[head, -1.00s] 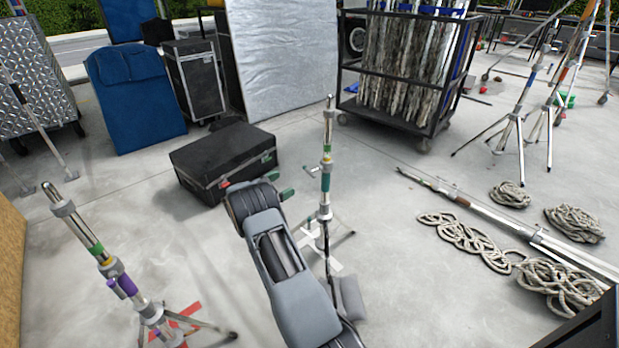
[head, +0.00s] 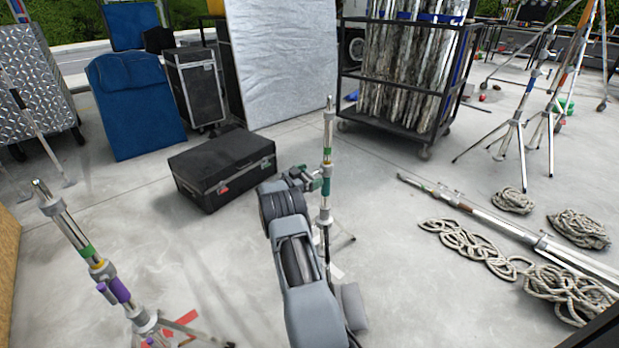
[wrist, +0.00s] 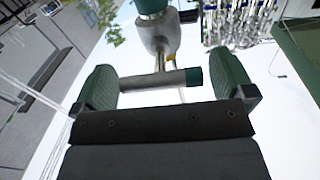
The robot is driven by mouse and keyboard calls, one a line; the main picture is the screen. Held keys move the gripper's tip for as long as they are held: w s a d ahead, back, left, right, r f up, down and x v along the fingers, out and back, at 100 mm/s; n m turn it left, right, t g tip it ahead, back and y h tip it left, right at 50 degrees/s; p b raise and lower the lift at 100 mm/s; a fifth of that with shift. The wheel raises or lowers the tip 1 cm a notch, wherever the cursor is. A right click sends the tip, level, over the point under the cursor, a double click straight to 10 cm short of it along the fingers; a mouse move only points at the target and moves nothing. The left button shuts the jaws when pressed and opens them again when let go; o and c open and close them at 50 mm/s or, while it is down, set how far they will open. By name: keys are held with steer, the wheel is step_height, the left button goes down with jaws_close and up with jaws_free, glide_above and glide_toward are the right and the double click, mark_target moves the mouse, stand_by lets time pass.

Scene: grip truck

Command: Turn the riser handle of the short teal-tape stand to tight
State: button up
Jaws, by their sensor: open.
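The short teal-tape stand (head: 326,152) stands upright near the middle of the head view, with a teal band (head: 326,188) low on its column. In the wrist view its riser handle (wrist: 150,80) is a grey crossbar with a teal end cap, joined by a short stem to the collar on the column (wrist: 158,35). My gripper (head: 314,180) is at the stand's column in the head view. In the wrist view the green fingers of my gripper (wrist: 165,82) are apart, with the crossbar between them. The left finger is very close to the bar's left end; contact is unclear.
A stand with green and purple tape (head: 88,250) is at the left. A black case (head: 222,168) lies behind my gripper to the left. A fallen pole (head: 470,210) and coiled ropes (head: 470,248) lie at the right. A black cart (head: 405,80) stands behind.

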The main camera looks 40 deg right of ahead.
steer(key=c, duration=0.9)
steer(key=shift+m, duration=0.3)
steer(key=m+b, duration=0.1)
steer(key=m, duration=0.2)
steer(key=shift+f+b, duration=0.1)
steer(key=shift+b, duration=0.3)
steer(key=m+b, duration=0.2)
steer(key=m, duration=0.2)
steer(key=shift+m, duration=0.3)
steer(key=m+b, duration=0.2)
steer(key=m, duration=0.2)
steer(key=shift+m+b, duration=0.7)
steer(key=shift+m, duration=0.8)
